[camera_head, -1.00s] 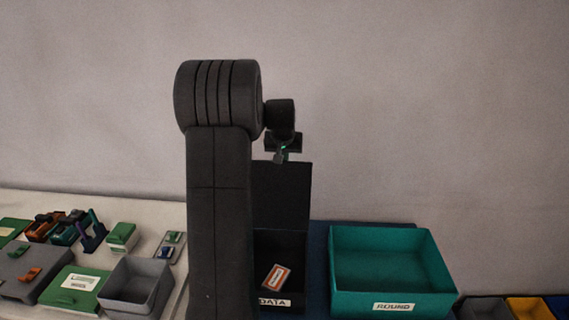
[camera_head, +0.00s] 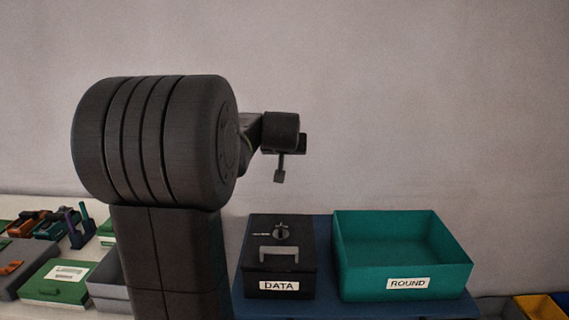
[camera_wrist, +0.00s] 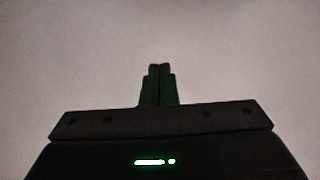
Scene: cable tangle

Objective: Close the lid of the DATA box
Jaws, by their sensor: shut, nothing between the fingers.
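The black DATA box (camera_head: 279,256) stands on a blue surface in the head view, with its white label on the front. Its lid (camera_head: 290,232) lies down flat over the top, with a grey handle and a small round knob or latch on it. My gripper (camera_head: 280,180) is above the box and apart from it, pointing down. In the wrist view my gripper's fingers (camera_wrist: 160,70) are together with nothing between them, against a plain pale wall. The inside of the box is hidden by the lid.
An open teal ROUND box (camera_head: 405,258) stands just right of the DATA box. Green and grey boxes (camera_head: 55,280) and small parts sit on the pale table at the left. Yellow and grey bins (camera_head: 530,307) are at the lower right.

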